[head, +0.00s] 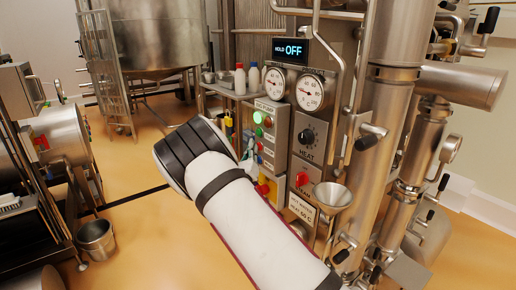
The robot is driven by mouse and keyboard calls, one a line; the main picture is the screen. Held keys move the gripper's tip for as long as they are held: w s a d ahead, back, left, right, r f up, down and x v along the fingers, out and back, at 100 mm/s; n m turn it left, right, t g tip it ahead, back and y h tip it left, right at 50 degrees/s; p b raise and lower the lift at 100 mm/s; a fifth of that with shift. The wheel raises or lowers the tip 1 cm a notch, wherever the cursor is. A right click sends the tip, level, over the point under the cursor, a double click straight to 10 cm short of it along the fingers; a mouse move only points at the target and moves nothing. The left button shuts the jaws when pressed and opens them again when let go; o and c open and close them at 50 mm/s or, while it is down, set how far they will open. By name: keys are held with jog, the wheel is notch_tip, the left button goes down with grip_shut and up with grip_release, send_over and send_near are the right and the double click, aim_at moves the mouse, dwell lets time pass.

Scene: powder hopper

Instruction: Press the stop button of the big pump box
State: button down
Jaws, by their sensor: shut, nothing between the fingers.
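A grey control box (271,139) stands right of centre, with a green lamp and several small coloured controls on its front. Below it a yellow patch with a red part (264,188) shows, partly covered by my arm. I cannot read which box is the big pump box or which control is its stop button. My white arm reaches up from the bottom edge and ends in a black ribbed joint in front of the boxes' left side. My gripper and its fingertips do not show, so I cannot see whether they touch anything.
A heat panel (308,138) with a knob and red switch stands right of the box, beneath two gauges. A metal funnel (332,196) and thick pipes crowd the right. A bucket (96,239) stands at left. Orange floor is clear left of my arm.

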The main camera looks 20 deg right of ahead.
jog(key=shift+d, duration=0.2)
jog(key=shift+a, duration=0.15)
dwell(0.3)
jog(key=shift+s+a, duration=0.25)
jog(key=shift+a, duration=0.4)
jog(key=shift+a, duration=0.1)
jog(key=a, duration=0.1)
jog(key=s+a, duration=0.1)
jog(key=a, duration=0.1)
jog(key=a+p, duration=0.1)
jog(key=shift+s+a, duration=0.25)
jog(key=shift+a, duration=0.05)
jog(key=shift+s, duration=0.1)
dwell(0.5)
